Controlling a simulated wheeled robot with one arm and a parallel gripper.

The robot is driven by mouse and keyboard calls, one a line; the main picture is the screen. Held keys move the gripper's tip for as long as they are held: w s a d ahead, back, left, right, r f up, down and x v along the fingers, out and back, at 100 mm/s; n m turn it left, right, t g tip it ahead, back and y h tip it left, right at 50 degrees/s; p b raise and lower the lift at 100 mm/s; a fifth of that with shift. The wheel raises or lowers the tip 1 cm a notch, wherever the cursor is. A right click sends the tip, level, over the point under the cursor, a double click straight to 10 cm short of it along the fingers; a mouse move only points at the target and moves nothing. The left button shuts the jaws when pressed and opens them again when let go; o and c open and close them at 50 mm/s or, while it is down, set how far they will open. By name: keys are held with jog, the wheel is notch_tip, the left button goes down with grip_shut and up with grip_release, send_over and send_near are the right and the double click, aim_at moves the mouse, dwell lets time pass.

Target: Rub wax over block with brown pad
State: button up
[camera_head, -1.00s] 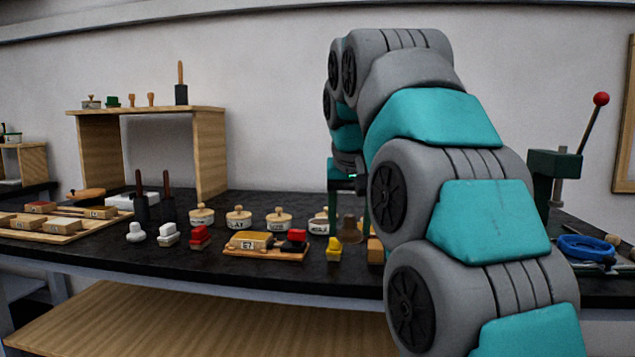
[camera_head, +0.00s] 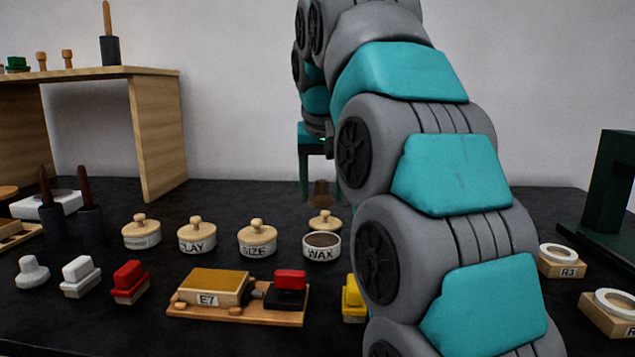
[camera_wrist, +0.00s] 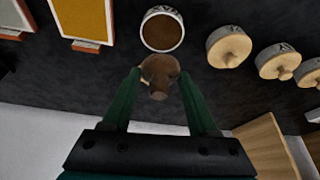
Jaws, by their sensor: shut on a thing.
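My gripper (camera_wrist: 155,98) is shut on the brown pad (camera_wrist: 160,70), its green fingers on either side of it. In the head view the pad (camera_head: 321,193) hangs just behind the open wax pot (camera_head: 322,247), labelled WAX. The wrist view shows brown wax inside the pot (camera_wrist: 162,31), close to the pad but seemingly apart from it. The wax pot's wooden lid (camera_head: 324,221) sits behind it. The block E7 (camera_head: 215,287), with a gold-brown top, lies on a small wooden board (camera_head: 248,315) at the front, left of my arm.
Lidded pots, CLAY (camera_head: 197,236) and SIZE (camera_head: 257,239), stand left of the wax. White, red and yellow (camera_head: 353,299) tools line the front. A wooden shelf (camera_head: 158,130) stands back left. My arm hides the area right of the wax.

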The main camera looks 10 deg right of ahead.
aim_at(321, 237)
jog(key=shift+s+f, duration=0.15)
jog(key=shift+f, duration=0.55)
jog(key=shift+f+b, duration=1.1)
jog(key=shift+f, duration=1.1)
jog(key=shift+f, duration=0.5)
jog(key=shift+r, duration=0.1)
jog(key=shift+r+p, duration=1.15)
jog(key=shift+r, duration=2.3)
